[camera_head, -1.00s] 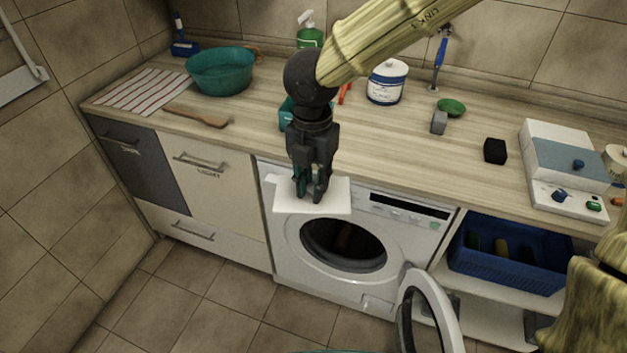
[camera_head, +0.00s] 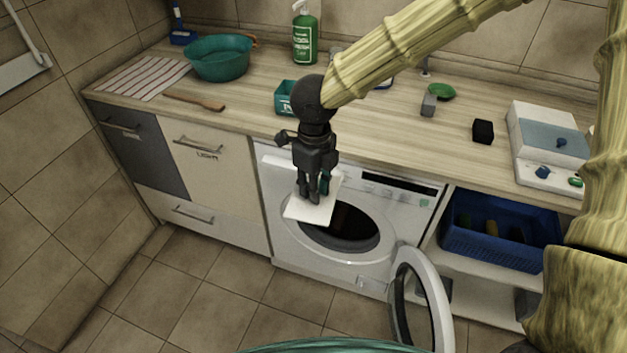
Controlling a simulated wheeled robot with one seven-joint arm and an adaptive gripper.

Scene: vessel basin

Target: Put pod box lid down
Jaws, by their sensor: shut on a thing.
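My gripper (camera_head: 315,194) points down and is shut on a thin white flat lid (camera_head: 300,210). It holds the lid tilted in front of the washing machine (camera_head: 285,238), past the front edge of the worktop, at about the height of the machine's upper front. The fingers hide the part of the lid they grip. A small teal box (camera_head: 286,97) with a white marking stands on the worktop just behind my gripper; my wrist partly covers it. I cannot tell whether its top is open.
The washing machine's round door (camera_head: 425,303) hangs open to the right. A blue crate (camera_head: 500,240) sits on the shelf beside it. On the worktop (camera_head: 385,150) are a green bottle (camera_head: 305,38), a teal basin (camera_head: 220,60), a black block (camera_head: 483,131) and a white-and-blue case (camera_head: 547,140).

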